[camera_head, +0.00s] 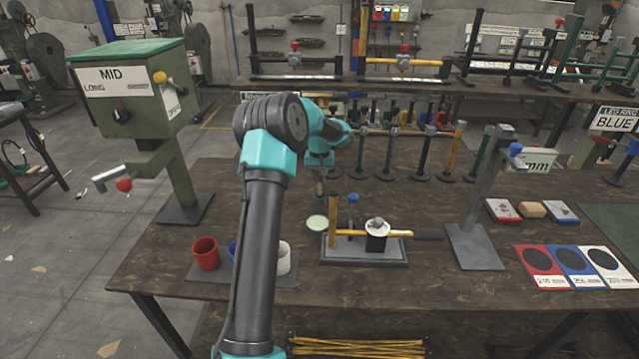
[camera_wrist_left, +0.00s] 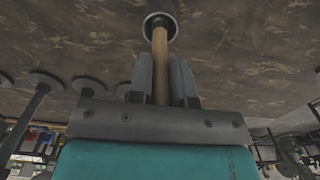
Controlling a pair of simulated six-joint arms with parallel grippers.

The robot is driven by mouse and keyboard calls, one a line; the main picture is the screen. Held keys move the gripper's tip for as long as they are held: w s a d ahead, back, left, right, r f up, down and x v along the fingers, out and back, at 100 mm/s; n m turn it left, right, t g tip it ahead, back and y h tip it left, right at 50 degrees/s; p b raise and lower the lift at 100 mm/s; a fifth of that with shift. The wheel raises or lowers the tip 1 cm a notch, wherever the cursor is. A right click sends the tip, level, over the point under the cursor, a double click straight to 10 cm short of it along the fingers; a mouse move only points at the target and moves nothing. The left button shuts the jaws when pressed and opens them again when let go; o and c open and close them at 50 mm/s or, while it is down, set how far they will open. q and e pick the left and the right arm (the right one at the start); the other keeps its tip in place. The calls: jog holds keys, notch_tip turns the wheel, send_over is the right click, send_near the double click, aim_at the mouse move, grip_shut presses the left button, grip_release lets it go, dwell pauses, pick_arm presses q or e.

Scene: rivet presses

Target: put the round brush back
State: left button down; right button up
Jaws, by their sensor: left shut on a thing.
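My left gripper (camera_head: 320,172) is above the table, behind the small press with the yellow post. In the left wrist view the gripper (camera_wrist_left: 162,80) is shut on the wooden handle of the round brush (camera_wrist_left: 160,60). The brush has a round, dark-rimmed end (camera_wrist_left: 159,24) beyond the fingertips. I cannot tell whether the brush touches anything. My right gripper is not in view.
The small press (camera_head: 365,247) stands at the middle front. Red (camera_head: 205,254) and white (camera_head: 284,258) cups are at the left, partly behind my arm. Several dark posts on round bases (camera_head: 386,173) stand behind. A grey stand (camera_head: 474,245) and coloured cards (camera_head: 573,266) are at the right.

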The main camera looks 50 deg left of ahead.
pick_arm(q)
jog(key=shift+f, duration=1.3)
jog(key=shift+f, duration=0.1)
jog(key=c, duration=1.1)
grip_release()
jog(key=shift+o, duration=0.2)
notch_tip(320, 180, up, 12)
jog(key=shift+r, duration=0.15)
